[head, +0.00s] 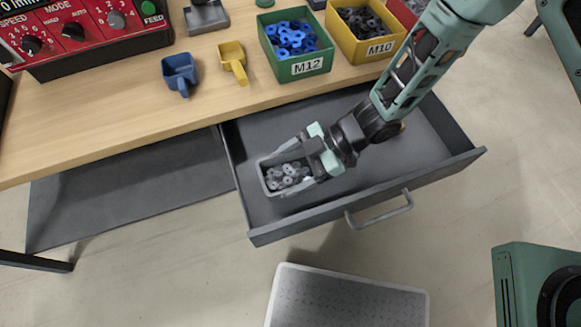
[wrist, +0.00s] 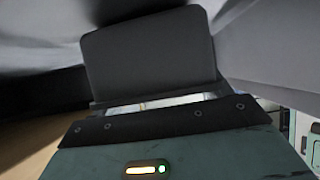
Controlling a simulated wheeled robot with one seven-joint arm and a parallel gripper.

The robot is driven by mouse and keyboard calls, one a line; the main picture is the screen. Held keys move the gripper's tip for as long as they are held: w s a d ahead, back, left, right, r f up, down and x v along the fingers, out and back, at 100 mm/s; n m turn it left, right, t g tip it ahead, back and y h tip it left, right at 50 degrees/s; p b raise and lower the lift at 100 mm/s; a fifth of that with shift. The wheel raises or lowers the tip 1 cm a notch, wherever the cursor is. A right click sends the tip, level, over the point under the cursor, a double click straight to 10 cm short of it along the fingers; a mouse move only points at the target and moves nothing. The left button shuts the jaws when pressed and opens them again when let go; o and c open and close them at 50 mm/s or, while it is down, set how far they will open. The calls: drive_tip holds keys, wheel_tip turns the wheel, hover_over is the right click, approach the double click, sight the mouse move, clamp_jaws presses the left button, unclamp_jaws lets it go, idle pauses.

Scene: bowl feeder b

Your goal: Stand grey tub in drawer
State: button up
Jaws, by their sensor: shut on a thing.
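The grey tub (head: 265,173) holds several small grey washers and is inside the open drawer (head: 262,212), toward its left end, in the head view. It looks upright. I cannot tell whether its base touches the drawer floor. My gripper (head: 312,155) is shut on the right part of the tub. In the wrist view a dark grey surface (wrist: 150,55) fills the space before my gripper (wrist: 160,105), and the tub's contents are hidden there.
On the wooden bench (head: 130,110) stand a green M12 bin (head: 308,68), a yellow M10 bin (head: 375,48), a blue scoop (head: 180,72) and a yellow scoop (head: 233,60). A red control panel (head: 95,35) is at upper left. The drawer's right part is clear beneath my arm.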

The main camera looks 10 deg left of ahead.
drive_tip(key=shift+f, duration=0.4)
drive_tip(key=shift+f, duration=0.1)
drive_tip(key=o, duration=1.1)
drive_tip(key=shift+c, duration=0.2)
